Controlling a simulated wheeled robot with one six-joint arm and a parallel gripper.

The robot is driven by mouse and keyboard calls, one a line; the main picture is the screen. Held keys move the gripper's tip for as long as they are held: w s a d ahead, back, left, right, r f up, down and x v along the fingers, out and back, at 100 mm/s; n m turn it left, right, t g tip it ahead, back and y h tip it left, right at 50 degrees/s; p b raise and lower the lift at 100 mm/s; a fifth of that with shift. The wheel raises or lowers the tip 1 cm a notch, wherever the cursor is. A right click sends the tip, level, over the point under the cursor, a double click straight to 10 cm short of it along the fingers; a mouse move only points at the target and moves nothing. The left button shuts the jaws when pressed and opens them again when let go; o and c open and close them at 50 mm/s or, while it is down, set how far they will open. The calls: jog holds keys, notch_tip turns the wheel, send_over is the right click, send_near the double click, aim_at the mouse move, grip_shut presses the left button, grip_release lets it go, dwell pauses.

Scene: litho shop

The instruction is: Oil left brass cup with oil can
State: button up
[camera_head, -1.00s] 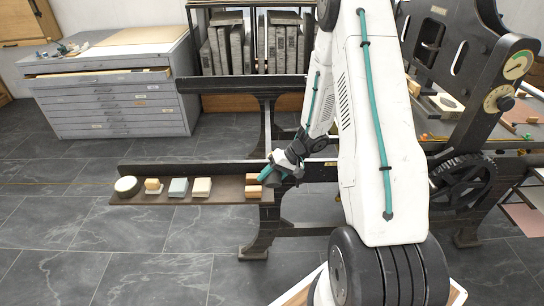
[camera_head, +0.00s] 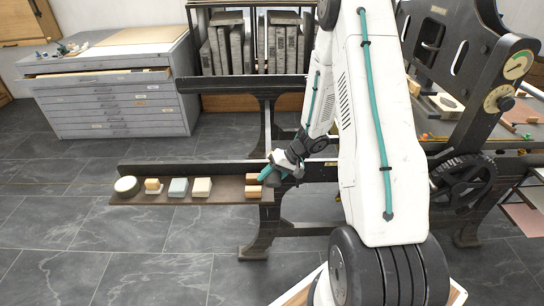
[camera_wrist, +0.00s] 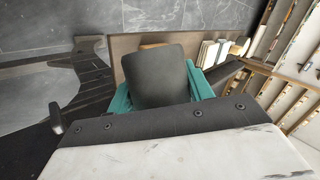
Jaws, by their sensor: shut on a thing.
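My gripper (camera_head: 271,173) is low at the right end of a dark shelf board, in front of the press frame. In the wrist view its teal fingers (camera_wrist: 160,100) are on both sides of a dark grey body (camera_wrist: 158,75), which I take to be the oil can. Its spout cannot be made out, and my wrist hides part of it. No brass cup can be told apart in either view.
The shelf (camera_head: 226,188) holds a round pale tin (camera_head: 126,186), several small blocks and a pale block (camera_head: 201,187). The black press (camera_head: 462,100) with its gear wheel stands right. A grey drawer cabinet (camera_head: 115,90) is back left. The floor in front is clear.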

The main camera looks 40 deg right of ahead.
notch_tip(320, 180, up, 3)
jog(key=n+t+h, duration=0.1)
jog(key=t+h, duration=0.1)
jog(key=t, duration=0.1)
jog(key=shift+s+n, duration=0.1)
jog(key=shift+n, duration=0.3)
jog(key=shift+r+n+t+h, duration=0.7)
jog(key=shift+r+t, duration=0.25)
jog(key=shift+t, duration=0.55)
